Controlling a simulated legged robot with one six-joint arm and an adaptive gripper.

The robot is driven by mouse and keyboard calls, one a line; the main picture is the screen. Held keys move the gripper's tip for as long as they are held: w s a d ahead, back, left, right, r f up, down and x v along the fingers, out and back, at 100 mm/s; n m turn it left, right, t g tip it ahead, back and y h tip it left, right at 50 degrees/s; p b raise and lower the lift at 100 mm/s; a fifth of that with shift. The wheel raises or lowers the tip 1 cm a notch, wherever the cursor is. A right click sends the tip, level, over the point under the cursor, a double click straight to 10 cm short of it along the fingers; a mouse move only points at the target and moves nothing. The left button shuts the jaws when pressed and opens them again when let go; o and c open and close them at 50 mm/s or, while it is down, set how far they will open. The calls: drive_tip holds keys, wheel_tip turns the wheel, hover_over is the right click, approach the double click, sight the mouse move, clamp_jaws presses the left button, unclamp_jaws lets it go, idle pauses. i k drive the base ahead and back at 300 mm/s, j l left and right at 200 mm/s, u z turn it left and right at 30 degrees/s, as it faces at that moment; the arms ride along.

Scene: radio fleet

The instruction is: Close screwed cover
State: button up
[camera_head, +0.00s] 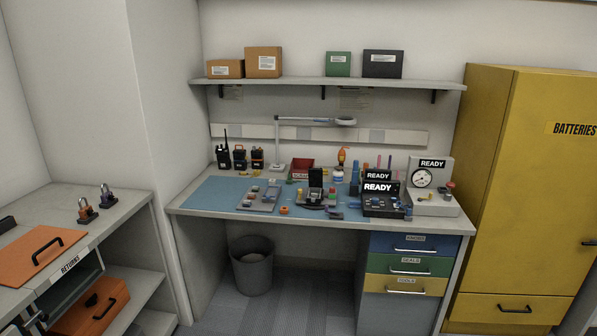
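A workbench (203,211) with a blue mat (213,190) stands in the middle. Near the mat's centre, a small dark device or fixture (315,180) has an upright dark part. I cannot tell whether that part is the cover, and no screws can be made out at this size. A tray (250,206) of small parts lies left of it, with a small orange piece (284,210) between them. To the right is a black unit (384,207) with a lit READY display (378,187). My gripper is not in view.
Several black radios (239,157) stand at the bench's back left, beside a lamp (278,150). A gauge unit (431,183) stands at the right end. A yellow cabinet (510,180), a bin (252,270) and a left counter (130,205) surround the bench. The mat's left part is clear.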

sight(315, 174)
drive_tip(key=i+j+u, duration=0.1)
drive_tip(key=i+u, duration=0.2)
drive_tip(key=i, duration=0.45)
drive_tip(key=i+l+u, duration=0.1)
drive_tip(key=i+u, duration=0.2)
drive_tip(key=i, duration=0.45)
drive_tip(key=i+l+z, duration=0.1)
drive_tip(key=i+z, duration=0.2)
drive_tip(key=i, duration=1.1)
